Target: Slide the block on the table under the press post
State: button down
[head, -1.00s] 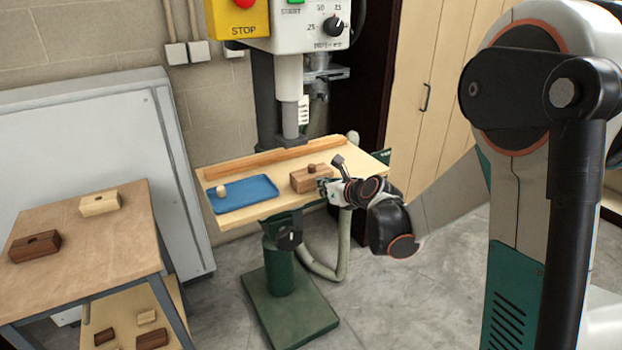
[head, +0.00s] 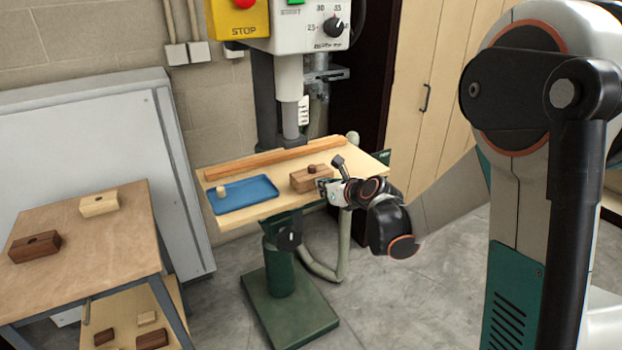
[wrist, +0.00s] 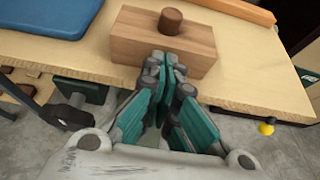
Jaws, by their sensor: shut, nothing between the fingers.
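The block (head: 308,181) is brown wood with a dark round peg (wrist: 170,21) standing upright on top. It lies on the press table (head: 236,215), right of the blue tray. The press post (head: 290,117) is the grey column coming down from the press head, behind and a little left of the block. My gripper (wrist: 167,62) is shut and empty, its fingertips at the near face of the block in the wrist view. They touch or nearly touch it; I cannot tell which. In the head view my gripper (head: 323,188) is at the block's right front side.
A blue tray (head: 245,194) with a small light peg (head: 222,191) is on the table's left. A wooden fence strip (head: 270,158) runs along the table's back. A side bench (head: 110,248) at left carries two more blocks. Bare table lies between block and fence.

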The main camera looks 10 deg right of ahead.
jog(key=s+d+r, duration=0.1)
jog(key=s+d, duration=0.1)
jog(key=s, duration=0.6)
jog(key=shift+d, duration=0.35)
dwell(0.5)
